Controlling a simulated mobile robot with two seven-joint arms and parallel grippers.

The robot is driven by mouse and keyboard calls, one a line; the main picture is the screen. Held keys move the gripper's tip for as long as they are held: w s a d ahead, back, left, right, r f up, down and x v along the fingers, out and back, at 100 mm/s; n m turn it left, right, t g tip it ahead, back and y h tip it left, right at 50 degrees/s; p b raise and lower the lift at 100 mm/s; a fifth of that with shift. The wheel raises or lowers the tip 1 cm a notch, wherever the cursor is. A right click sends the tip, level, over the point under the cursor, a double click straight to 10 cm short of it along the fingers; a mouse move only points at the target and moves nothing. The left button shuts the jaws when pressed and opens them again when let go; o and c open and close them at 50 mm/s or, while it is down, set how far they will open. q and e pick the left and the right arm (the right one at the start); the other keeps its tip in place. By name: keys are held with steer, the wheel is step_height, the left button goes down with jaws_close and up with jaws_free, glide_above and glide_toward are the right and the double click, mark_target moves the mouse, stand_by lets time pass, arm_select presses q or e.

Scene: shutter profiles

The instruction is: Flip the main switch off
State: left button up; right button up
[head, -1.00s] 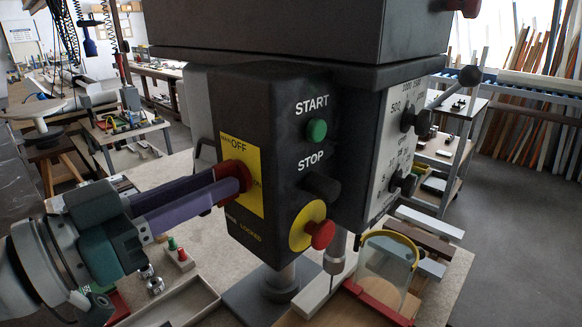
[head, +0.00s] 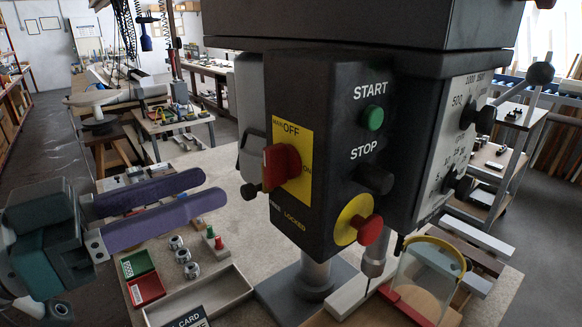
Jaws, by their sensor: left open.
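The main switch is a red rotary knob (head: 281,166) on a yellow plate (head: 300,135) marked OFF and ON, on the left part of the black control box (head: 335,95). The knob's grip stands out toward the left. My left gripper (head: 215,190) is to the left of the knob, apart from it, with its two purple-padded fingers spread and nothing between them. The fingers point right toward the box. My right gripper is not in view.
The box also carries a green START button (head: 373,118), a dark STOP knob (head: 374,180) and a red button on a yellow ring (head: 368,229). Below are a clear guard (head: 425,275), a grey tray (head: 205,298), and green and red boxes (head: 140,270) on the bench.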

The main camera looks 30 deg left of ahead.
arm_select(q)
steer(key=shift+v, duration=1.25)
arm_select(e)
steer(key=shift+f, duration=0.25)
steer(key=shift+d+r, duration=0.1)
